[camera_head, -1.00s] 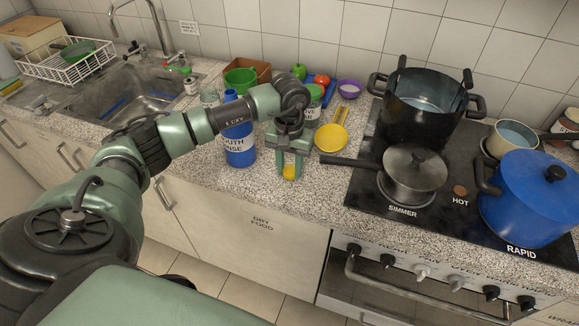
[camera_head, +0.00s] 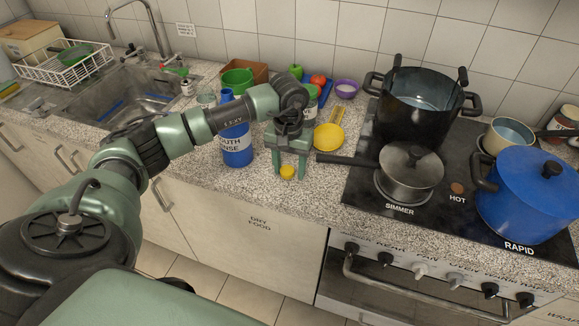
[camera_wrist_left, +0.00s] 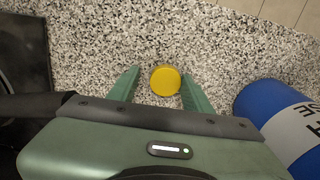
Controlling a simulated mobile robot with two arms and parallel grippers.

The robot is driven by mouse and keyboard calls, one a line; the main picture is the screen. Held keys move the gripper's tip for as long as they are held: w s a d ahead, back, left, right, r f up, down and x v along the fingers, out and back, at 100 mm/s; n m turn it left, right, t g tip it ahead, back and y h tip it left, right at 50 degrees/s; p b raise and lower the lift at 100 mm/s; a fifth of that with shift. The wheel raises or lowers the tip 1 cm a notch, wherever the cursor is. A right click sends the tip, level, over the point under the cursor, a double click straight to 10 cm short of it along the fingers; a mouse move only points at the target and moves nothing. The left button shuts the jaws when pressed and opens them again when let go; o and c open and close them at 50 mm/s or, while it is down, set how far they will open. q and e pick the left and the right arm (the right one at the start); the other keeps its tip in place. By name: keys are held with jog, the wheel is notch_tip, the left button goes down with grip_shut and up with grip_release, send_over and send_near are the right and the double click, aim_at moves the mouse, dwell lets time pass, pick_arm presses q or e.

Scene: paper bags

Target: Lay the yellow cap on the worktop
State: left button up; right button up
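The yellow cap (camera_head: 287,172) is on the speckled worktop (camera_head: 230,185), near its front edge. It also shows as a round yellow disc in the left wrist view (camera_wrist_left: 165,81). My left gripper (camera_head: 288,174) is open and points down over the cap. My right gripper is in neither view.
A blue mouth rinse bottle (camera_head: 237,148) stands left of the gripper. A yellow ladle (camera_head: 329,137) lies behind it to the right. The handle of the grey saucepan (camera_head: 411,168) reaches toward the gripper. A blue pot (camera_head: 535,195) stands on the hob.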

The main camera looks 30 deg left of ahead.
pick_arm(q)
jog(key=shift+s+a+f, duration=0.4)
jog(key=shift+f, duration=0.2)
jog(key=shift+r, duration=0.1)
jog(key=shift+w+r, duration=0.1)
jog(key=shift+r, duration=0.2)
jog(key=r, duration=0.2)
jog(key=r+b, duration=0.1)
jog(key=r, duration=0.4)
jog(key=shift+w+d+r+b, duration=0.15)
jog(key=shift+d+r+b, duration=0.15)
jog(key=shift+r+b, duration=0.1)
jog(key=shift+r, duration=0.2)
jog(key=shift+a, duration=0.1)
jog(key=shift+f, duration=0.1)
